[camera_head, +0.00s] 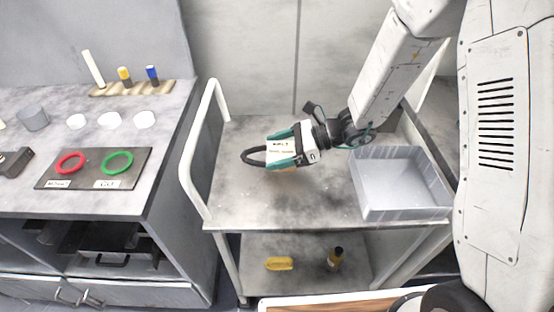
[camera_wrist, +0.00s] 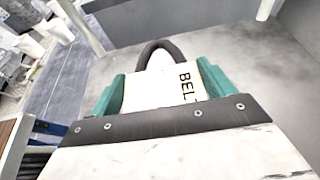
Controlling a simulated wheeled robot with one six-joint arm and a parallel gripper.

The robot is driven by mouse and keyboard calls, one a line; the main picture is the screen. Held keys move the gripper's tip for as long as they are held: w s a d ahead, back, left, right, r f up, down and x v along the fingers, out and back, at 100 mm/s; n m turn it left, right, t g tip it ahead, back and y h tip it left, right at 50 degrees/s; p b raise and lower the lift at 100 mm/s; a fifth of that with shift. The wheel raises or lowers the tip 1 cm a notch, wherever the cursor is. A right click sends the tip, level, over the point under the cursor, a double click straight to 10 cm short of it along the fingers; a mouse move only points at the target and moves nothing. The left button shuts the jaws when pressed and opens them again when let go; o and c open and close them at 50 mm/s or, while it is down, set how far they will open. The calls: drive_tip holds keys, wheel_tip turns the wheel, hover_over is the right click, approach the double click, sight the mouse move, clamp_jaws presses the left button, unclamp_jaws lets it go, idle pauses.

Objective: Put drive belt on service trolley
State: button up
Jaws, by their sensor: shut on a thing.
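The drive belt (camera_head: 253,157) is a black loop with a white tag lettered "BELT". My gripper (camera_head: 283,149) has teal fingers and is shut on it, with the black loop sticking out to the left. In the wrist view, the belt loop (camera_wrist: 160,46) and its white tag show between the teal fingers of my gripper (camera_wrist: 158,88). The service trolley (camera_head: 240,205) has a grey top with a white handle on its left. The belt is over the trolley's top; I cannot tell whether it touches the surface.
A grey open bin (camera_head: 398,212) stands at the trolley top's right. The lower shelf holds a yellow item (camera_head: 279,264) and a dark bottle (camera_head: 335,258). Left is a bench (camera_head: 160,112) with a plate (camera_head: 92,183) carrying red and green rings. The trolley top's left and front are clear.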

drive_tip(key=shift+f, duration=2)
drive_tip(key=shift+f, duration=0.15)
drive_tip(key=o, duration=1)
